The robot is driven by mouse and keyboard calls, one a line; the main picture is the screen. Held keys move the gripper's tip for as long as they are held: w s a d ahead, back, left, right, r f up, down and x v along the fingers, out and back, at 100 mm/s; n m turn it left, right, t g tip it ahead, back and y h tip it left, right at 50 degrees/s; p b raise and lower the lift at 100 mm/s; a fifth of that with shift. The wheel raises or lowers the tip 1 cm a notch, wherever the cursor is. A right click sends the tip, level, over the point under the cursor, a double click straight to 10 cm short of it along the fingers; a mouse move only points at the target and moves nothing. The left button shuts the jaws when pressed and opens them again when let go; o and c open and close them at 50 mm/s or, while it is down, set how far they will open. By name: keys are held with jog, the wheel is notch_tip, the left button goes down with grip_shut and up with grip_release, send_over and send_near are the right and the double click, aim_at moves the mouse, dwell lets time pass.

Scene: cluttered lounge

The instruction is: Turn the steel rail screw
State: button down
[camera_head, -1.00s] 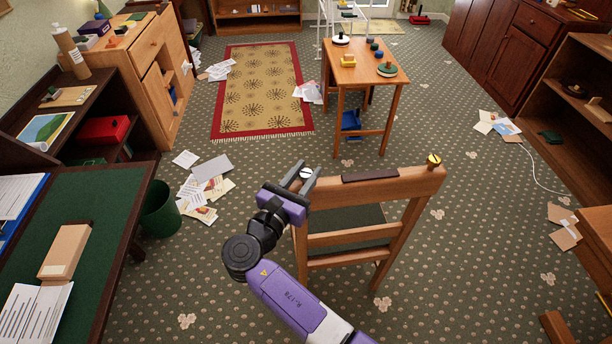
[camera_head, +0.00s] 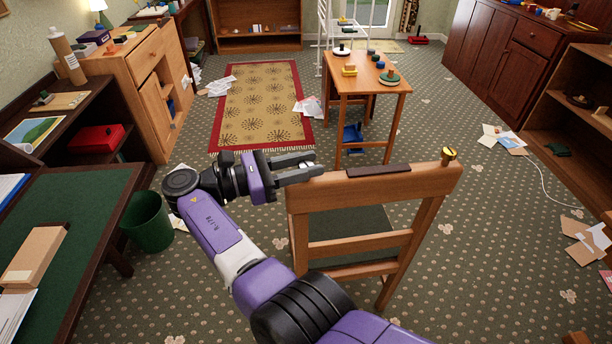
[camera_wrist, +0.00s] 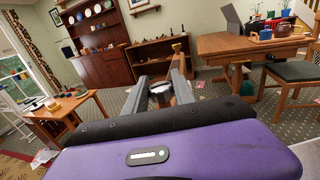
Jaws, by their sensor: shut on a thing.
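The wooden chair's top rail (camera_head: 330,194) runs left to right in front of me. My gripper (camera_head: 302,168) lies level over its left end, fingers pointing right. In the wrist view, my gripper (camera_wrist: 161,92) is shut on the steel rail screw (camera_wrist: 160,88), whose pale round head sits between the two grey fingers. A brass screw (camera_head: 449,153) stands on the right end of the rail, clear of my gripper. A dark strip (camera_head: 378,170) lies on the rail between the ends.
A small wooden table (camera_head: 368,79) with several small items stands behind the chair. A green desk (camera_head: 75,225) and a green bin (camera_head: 150,222) are at left. Papers (camera_head: 588,240) and a white cable lie on the carpet at right. Open carpet surrounds the chair.

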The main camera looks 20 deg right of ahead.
jog(key=shift+d+f+m+g+b, duration=0.1)
jog(key=shift+m+g+b, duration=0.6)
jog(key=shift+g+b, duration=0.65)
jog(key=shift+t, duration=0.25)
jog(key=c, duration=1)
grip_release()
jog(key=shift+c, duration=0.2)
